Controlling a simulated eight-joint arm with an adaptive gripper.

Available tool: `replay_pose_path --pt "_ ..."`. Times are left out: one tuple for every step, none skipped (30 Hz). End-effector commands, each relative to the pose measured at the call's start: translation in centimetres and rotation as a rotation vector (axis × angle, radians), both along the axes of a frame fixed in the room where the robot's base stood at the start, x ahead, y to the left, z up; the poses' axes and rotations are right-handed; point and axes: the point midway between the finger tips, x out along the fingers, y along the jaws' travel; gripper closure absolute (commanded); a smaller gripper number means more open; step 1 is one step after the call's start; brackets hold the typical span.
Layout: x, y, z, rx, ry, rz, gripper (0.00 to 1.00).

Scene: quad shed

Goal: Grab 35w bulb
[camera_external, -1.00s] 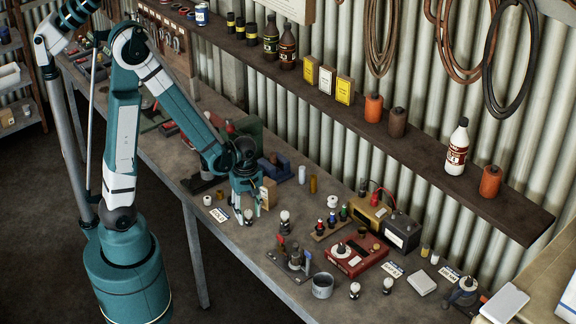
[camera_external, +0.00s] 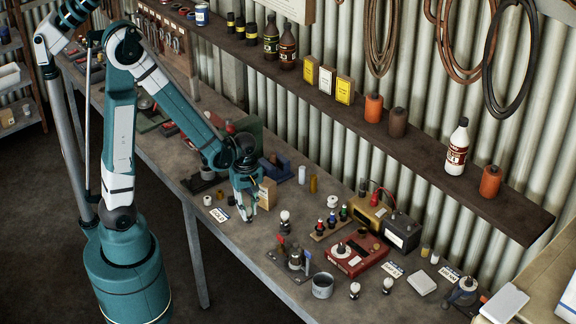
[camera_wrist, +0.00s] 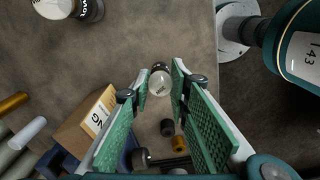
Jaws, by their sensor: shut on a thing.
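The bulb (camera_wrist: 160,80), with pale glass, small dark print and a dark base, sits between the fingertips of my gripper (camera_wrist: 159,84) in the wrist view. The print is too small to read surely. My gripper also shows in the external view (camera_external: 246,214), pointing down at the bench beside a cardboard box, with its fingers close together on the bulb. There the fingers mostly hide the bulb, and I cannot tell whether it touches the bench. A similar bulb (camera_external: 285,217) stands apart to the right; its top-left counterpart in the wrist view (camera_wrist: 62,8) is partly cut off.
The cardboard box (camera_external: 268,192) stands close beside my fingers. A printed label (camera_external: 219,214) lies to the left on the bench. Two more bulbs (camera_external: 354,290) (camera_external: 387,285) stand near a metal cup (camera_external: 322,286). Bare bench lies in front of my gripper.

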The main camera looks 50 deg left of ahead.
Motion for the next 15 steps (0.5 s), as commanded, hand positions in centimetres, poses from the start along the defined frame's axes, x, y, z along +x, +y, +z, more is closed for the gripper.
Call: replay_pose_path --pt "-0.1 0.0 0.5 0.0 0.0 0.0 0.93" --pt "-0.1 0.0 0.8 0.0 0.0 0.0 0.93" --pt "-0.1 0.0 1.1 0.0 0.0 0.0 0.93" --pt "-0.1 0.0 1.4 0.0 0.0 0.0 0.93" --pt "-0.1 0.0 1.8 0.0 0.0 0.0 0.93" --pt "-0.1 0.0 2.2 0.0 0.0 0.0 0.93" --pt "-0.1 0.0 2.5 0.0 0.0 0.0 0.93" --pt "0.0 0.0 2.8 0.0 0.0 0.0 0.93" --pt "-0.1 0.0 3.3 0.0 0.0 0.0 0.93" --pt "-0.1 0.0 3.6 0.0 0.0 0.0 0.93" --pt "-0.1 0.0 4.0 0.0 0.0 0.0 0.93" --pt "0.0 0.0 4.4 0.0 0.0 0.0 0.93" --pt "-0.1 0.0 4.8 0.0 0.0 0.0 0.93" --pt "-0.1 0.0 5.1 0.0 0.0 0.0 0.93" --pt "-0.1 0.0 5.5 0.0 0.0 0.0 0.93"
